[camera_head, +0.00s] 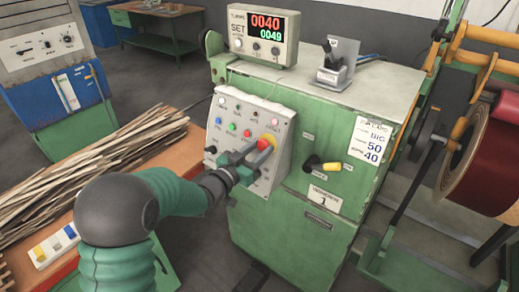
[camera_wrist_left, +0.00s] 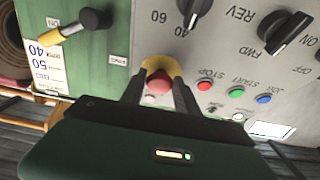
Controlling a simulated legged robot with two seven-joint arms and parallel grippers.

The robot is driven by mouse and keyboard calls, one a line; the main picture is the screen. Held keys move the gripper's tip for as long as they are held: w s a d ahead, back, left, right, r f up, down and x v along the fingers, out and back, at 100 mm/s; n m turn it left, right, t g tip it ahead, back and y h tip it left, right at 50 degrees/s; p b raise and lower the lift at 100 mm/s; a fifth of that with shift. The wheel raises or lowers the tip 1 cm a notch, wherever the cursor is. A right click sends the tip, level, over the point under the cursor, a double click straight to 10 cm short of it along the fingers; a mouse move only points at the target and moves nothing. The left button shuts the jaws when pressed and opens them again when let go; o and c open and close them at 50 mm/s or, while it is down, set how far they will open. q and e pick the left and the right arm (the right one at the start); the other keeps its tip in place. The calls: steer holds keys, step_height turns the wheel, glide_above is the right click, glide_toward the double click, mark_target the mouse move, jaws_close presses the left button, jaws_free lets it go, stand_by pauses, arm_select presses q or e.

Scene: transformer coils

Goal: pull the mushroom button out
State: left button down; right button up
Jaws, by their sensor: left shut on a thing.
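The red mushroom button (camera_head: 264,144) sits on a yellow surround at the right side of the pale control panel (camera_head: 236,113) on the green machine. In the left wrist view the button (camera_wrist_left: 159,83) lies between the two dark fingers, with its yellow ring (camera_wrist_left: 152,63) behind it. My left gripper (camera_head: 258,152) reaches in from the left and is shut on the button. The fingers hide the button's sides, and I cannot tell how far it stands out. My right gripper is not in view.
Knobs and small coloured buttons, such as the red STOP button (camera_wrist_left: 205,85), surround the mushroom button. A yellow-tipped lever (camera_head: 331,166) juts out to the right. A counter display (camera_head: 264,36) stands on top. A bench with wooden strips (camera_head: 95,165) is at left.

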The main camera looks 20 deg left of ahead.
arm_select(q)
steer(key=shift+s+a+r, duration=0.1)
steer(key=shift+s, duration=0.25)
steer(key=c, duration=1.1)
jaws_free()
steer(key=shift+a, duration=0.1)
steer(key=shift+c, duration=0.2)
steer(key=shift+o, duration=1.1)
steer(key=shift+s+r, duration=0.1)
steer(key=shift+s, duration=0.05)
steer(key=v, duration=1.6)
steer(key=shift+s+a, duration=0.2)
steer(key=shift+s, duration=0.15)
